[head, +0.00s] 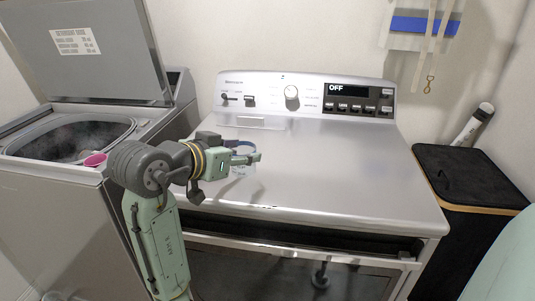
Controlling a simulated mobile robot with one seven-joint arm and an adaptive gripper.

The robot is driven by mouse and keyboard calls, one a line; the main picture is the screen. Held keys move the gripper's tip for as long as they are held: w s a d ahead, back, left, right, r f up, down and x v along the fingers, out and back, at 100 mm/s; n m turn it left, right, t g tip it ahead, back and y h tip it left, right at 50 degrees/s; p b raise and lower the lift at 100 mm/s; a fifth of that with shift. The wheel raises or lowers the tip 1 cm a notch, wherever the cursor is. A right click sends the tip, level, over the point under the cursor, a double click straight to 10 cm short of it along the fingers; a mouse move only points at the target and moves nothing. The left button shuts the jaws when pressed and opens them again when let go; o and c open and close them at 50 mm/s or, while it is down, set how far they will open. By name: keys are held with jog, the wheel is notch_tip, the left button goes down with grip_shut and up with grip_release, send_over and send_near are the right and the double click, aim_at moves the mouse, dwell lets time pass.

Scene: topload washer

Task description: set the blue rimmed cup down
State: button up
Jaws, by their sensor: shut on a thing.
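The blue rimmed cup (242,169) is a small, pale or see-through vessel over the dryer-like machine's silver top (330,165). Its blue rim shows as a thin arc behind my gripper. My gripper (250,156), pale green, is shut on the cup near its rim. The fingers and wrist hide much of the cup. I cannot tell whether the cup's bottom touches the top or hangs just above it.
A topload washer (185,120) with its lid up stands at left, with a pink item (95,159) at its tub edge. A control panel (300,95) reading OFF backs the silver top. The top's middle and right are clear. A black hamper (470,175) stands at right.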

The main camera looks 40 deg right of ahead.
jog(key=d, duration=0.3)
jog(key=d+p, duration=0.1)
jog(key=d, duration=0.2)
jog(key=shift+s+f, duration=0.1)
jog(key=shift+f, duration=0.1)
jog(key=f, duration=0.1)
jog(key=f+p, duration=0.1)
jog(key=f, duration=0.1)
jog(key=shift+d, duration=0.3)
jog(key=shift+f, duration=0.35)
jog(key=shift+f, duration=0.1)
jog(key=shift+f, duration=0.15)
jog(key=o, duration=1.1)
jog(key=shift+o, duration=0.2)
